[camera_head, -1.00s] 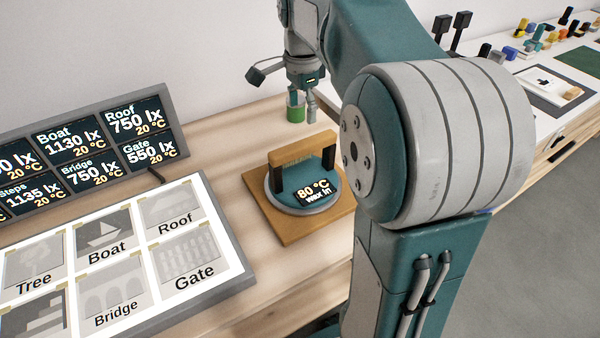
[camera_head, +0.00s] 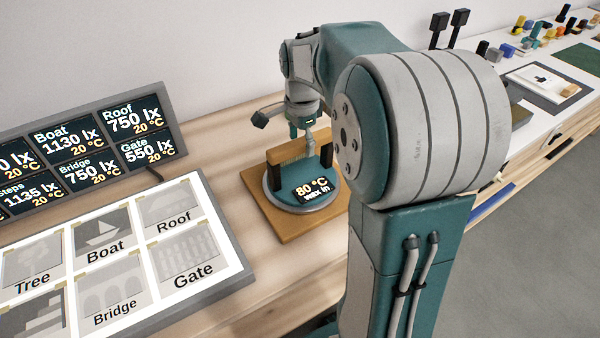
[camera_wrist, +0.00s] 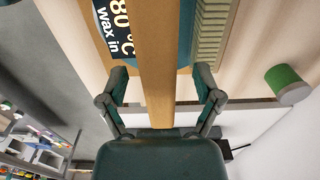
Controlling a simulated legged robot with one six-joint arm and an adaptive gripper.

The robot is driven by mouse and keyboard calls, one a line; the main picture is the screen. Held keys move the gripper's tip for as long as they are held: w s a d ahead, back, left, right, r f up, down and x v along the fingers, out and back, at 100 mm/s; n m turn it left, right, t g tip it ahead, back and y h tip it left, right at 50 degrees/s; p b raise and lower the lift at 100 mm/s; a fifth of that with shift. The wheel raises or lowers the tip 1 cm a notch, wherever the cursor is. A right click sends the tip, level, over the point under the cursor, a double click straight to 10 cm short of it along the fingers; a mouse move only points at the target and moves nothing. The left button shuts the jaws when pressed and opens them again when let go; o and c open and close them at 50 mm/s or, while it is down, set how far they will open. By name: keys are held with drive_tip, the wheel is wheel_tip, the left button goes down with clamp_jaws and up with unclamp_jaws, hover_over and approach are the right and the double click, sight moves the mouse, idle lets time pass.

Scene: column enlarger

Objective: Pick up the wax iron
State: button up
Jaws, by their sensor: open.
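The wax iron (camera_head: 277,203) is a round teal plate with a grey rim, a "80 °C wax in" display and a wooden bar handle on dark posts. It sits on a square wooden board (camera_head: 296,233). My gripper (camera_head: 310,143) is right at the handle, over its far side. In the wrist view my open gripper (camera_wrist: 161,72) has one finger on each side of the wooden handle (camera_wrist: 156,45), with a gap visible on both sides. Contact cannot be seen. Part of the handle is hidden by my gripper in the head view.
A light panel (camera_head: 215,275) with labelled pictures lies to the left, with a display board (camera_head: 95,135) behind it. The bench on the right holds trays (camera_head: 545,85) and small coloured items.

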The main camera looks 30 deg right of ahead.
drive_tip(key=shift+f, duration=0.2)
idle(0.4)
clamp_jaws()
